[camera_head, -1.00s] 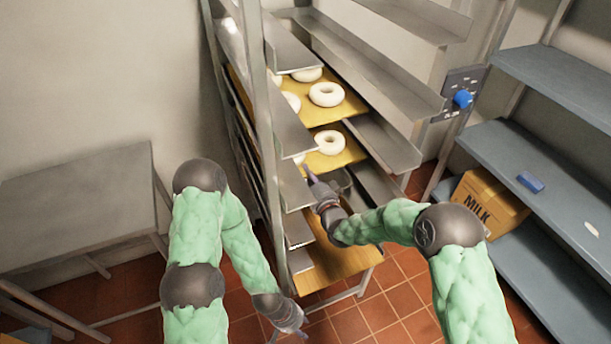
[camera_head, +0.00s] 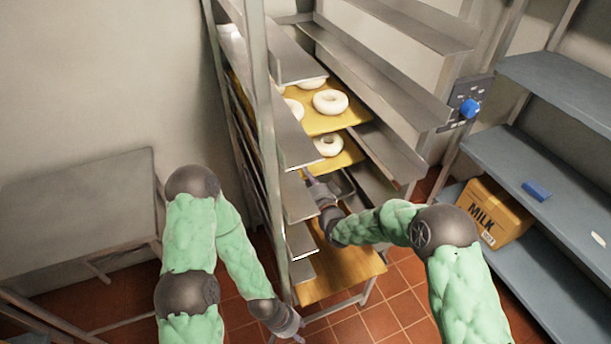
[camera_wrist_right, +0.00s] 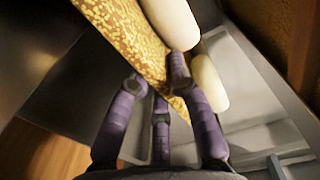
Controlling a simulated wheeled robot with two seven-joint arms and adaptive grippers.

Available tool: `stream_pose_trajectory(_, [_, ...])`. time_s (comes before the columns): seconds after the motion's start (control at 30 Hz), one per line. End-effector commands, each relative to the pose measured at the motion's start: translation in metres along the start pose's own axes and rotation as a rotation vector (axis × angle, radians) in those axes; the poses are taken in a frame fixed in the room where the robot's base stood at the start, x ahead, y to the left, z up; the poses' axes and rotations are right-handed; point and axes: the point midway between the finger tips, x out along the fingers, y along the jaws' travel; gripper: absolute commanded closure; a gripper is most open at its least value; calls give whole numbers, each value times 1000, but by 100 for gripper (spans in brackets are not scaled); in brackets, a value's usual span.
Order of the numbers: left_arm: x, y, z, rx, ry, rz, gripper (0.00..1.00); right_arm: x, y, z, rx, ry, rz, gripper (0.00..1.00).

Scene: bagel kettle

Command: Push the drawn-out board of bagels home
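A steel rack holds yellow boards of white ring bagels. The upper board (camera_head: 318,124) carries several bagels. In the right wrist view the fingers (camera_wrist_right: 160,95) are spread, with the speckled board (camera_wrist_right: 125,40) and two bagels close beyond; one fingertip overlaps a bagel, contact unclear. My left gripper (camera_head: 295,330) is low beside the rack, its fingers barely visible.
The rack's front upright (camera_head: 265,150) and rails (camera_head: 300,198) stand left of my right gripper. A wooden surface (camera_head: 345,272) lies below it. Blue-grey shelves (camera_head: 545,185) with a milk carton (camera_head: 494,212) stand at right, a grey table (camera_head: 75,205) at left.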

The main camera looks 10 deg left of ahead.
Motion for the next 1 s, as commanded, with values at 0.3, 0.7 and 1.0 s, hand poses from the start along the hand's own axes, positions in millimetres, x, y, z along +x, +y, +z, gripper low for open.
stream_pose_trajectory(0.3, [0,0,0,0,0,0,60,0,-1,0,0,0,-1,57])
stream_pose_trajectory(0.7, [-2,1,0,0,0,0,60,-18,0,0,0,-1,1,57])
stream_pose_trajectory(1.0, [-3,1,0,0,0,0,60,-38,0,0,0,-1,1,57])
